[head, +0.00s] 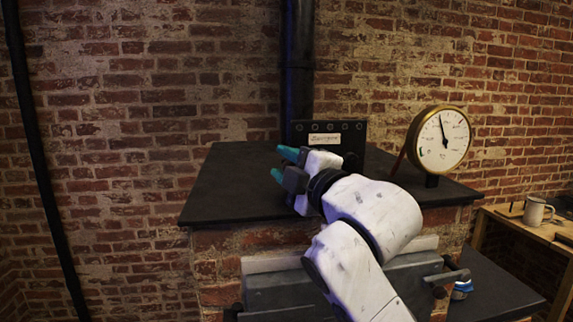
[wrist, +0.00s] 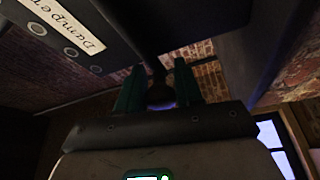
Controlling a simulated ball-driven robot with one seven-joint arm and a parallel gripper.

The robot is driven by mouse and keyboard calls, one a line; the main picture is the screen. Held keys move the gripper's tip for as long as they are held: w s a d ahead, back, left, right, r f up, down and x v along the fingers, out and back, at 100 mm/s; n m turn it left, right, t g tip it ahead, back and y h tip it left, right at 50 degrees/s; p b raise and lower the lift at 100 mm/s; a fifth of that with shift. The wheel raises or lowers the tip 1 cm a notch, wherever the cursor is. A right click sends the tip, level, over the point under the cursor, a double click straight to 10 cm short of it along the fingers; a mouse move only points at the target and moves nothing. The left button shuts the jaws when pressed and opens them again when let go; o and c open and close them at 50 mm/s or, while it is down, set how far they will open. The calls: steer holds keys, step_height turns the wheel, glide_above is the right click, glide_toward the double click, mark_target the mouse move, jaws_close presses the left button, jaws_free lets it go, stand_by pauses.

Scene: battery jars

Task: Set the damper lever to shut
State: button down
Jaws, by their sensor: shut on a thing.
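The damper plate (head: 353,136) is a dark upright plate with a row of round rivets and a pale label (head: 324,139), standing on the black top at the foot of the pipe. The label shows upside down in the wrist view (wrist: 66,24) and reads "Damper". My gripper (head: 282,164) is left of and in front of the plate, its teal fingers pointing left. In the wrist view my gripper (wrist: 159,88) is shut on a dark rounded knob (wrist: 160,93), which appears to be the end of the damper lever. In the head view the lever is hidden, so its setting cannot be read.
The black top (head: 230,188) of the brick stove is bare at left. A round brass-rimmed gauge (head: 443,140) stands at right. A black pipe (head: 298,60) rises behind the plate. A mug (head: 537,211) sits on a wooden bench (head: 552,232) far right.

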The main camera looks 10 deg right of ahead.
steer(key=shift+a+f, duration=0.1)
steer(key=shift+f, duration=0.15)
steer(key=c, duration=0.8)
jaws_free()
steer(key=shift+r, duration=0.1)
steer(key=b+v, duration=0.3)
steer(key=v, duration=0.8)
steer(key=shift+w, duration=0.1)
